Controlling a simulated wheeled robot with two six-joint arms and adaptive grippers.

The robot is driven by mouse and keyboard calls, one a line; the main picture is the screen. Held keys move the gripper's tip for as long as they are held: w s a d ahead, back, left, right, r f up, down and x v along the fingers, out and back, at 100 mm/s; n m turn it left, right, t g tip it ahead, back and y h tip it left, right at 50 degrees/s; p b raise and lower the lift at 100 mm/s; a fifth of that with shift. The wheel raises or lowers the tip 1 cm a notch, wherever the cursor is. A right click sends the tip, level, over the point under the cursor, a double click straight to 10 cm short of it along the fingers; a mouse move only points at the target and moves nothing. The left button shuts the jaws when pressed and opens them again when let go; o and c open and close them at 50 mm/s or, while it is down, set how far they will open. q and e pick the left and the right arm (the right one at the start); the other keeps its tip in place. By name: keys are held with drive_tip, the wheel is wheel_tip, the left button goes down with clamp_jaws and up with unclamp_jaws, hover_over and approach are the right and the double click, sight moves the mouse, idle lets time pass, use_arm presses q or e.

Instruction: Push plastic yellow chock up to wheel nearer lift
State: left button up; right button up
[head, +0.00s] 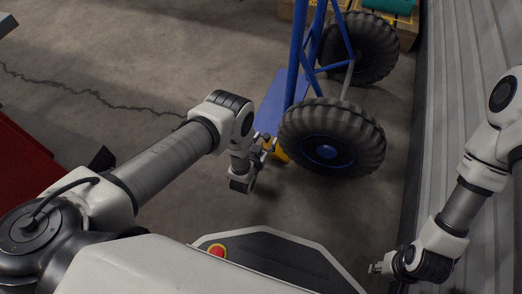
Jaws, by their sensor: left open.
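A yellow chock (281,155) lies on the floor at the left side of the nearer black wheel (331,138), mostly hidden behind my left gripper and the tyre. Whether it touches the tyre cannot be told. My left gripper (264,143) is open, low beside the chock on its left; contact is unclear. A second black wheel (361,48) stands farther back. Both wheels belong to a blue tubular frame (297,52). My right gripper (375,268) is at the lower right, far from the chock, and its jaws are too small to read. No lift can be clearly identified.
A blue flat panel (272,108) is left of the nearer wheel. A corrugated wall (440,110) runs along the right. A red object (22,160) stands at the left edge. Yellowish crates (398,20) are at the back. The floor left of centre is clear.

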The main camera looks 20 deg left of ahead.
use_arm(q)
drive_tip(key=shift+b+x, duration=0.3)
drive_tip(key=shift+x, duration=0.7)
clamp_jaws()
drive_tip(key=shift+d, duration=0.1)
